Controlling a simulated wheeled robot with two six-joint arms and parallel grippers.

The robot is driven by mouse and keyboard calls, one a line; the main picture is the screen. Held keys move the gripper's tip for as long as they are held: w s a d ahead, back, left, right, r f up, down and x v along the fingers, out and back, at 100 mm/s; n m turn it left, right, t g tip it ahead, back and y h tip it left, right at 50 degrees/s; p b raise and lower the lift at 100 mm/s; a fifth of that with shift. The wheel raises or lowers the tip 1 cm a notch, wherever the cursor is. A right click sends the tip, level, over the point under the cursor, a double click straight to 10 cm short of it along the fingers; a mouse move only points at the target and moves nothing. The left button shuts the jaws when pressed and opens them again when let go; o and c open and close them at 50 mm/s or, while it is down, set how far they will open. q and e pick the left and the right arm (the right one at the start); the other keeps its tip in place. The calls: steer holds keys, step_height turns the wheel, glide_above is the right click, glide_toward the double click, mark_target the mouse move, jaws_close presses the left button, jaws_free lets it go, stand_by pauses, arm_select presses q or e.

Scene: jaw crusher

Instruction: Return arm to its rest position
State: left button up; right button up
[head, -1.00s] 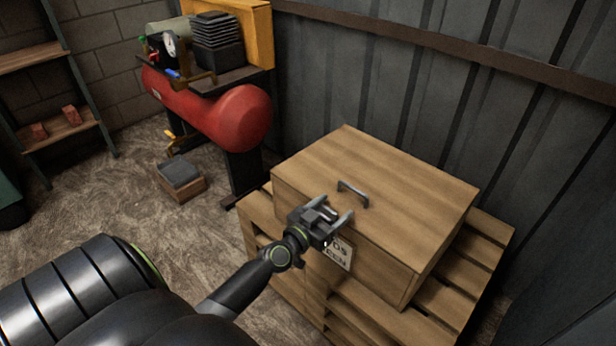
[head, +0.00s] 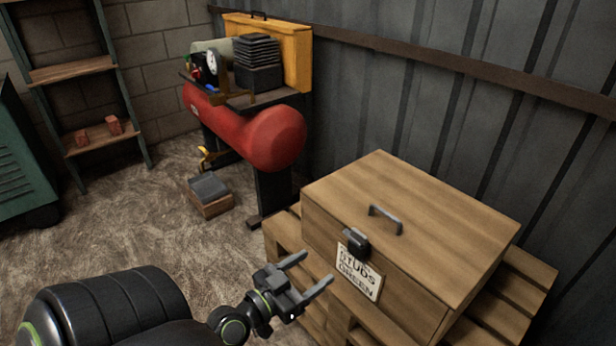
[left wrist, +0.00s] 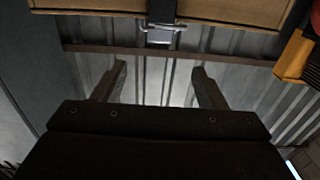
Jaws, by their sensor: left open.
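My left gripper (head: 306,273) is open and empty, in front of and to the left of the wooden chest (head: 440,225). Its fingers point toward the chest and are apart from it. In the left wrist view the two open fingers (left wrist: 160,85) show with nothing between them. The chest is closed, with a grey handle (head: 385,219) on its lid, a dark latch (head: 355,242) and a label (head: 358,272) on its front. The latch also shows in the left wrist view (left wrist: 160,35). My right gripper is in neither view.
The chest sits on a wooden pallet (head: 527,290) beside the corrugated metal wall (head: 450,110). A red compressor tank (head: 250,130) and a small box (head: 208,196) stand at the back left. A shelf (head: 80,70) is at the far left. The floor (head: 140,230) between is clear.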

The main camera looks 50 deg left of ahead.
arm_select(q)
steer(key=shift+s, duration=0.15)
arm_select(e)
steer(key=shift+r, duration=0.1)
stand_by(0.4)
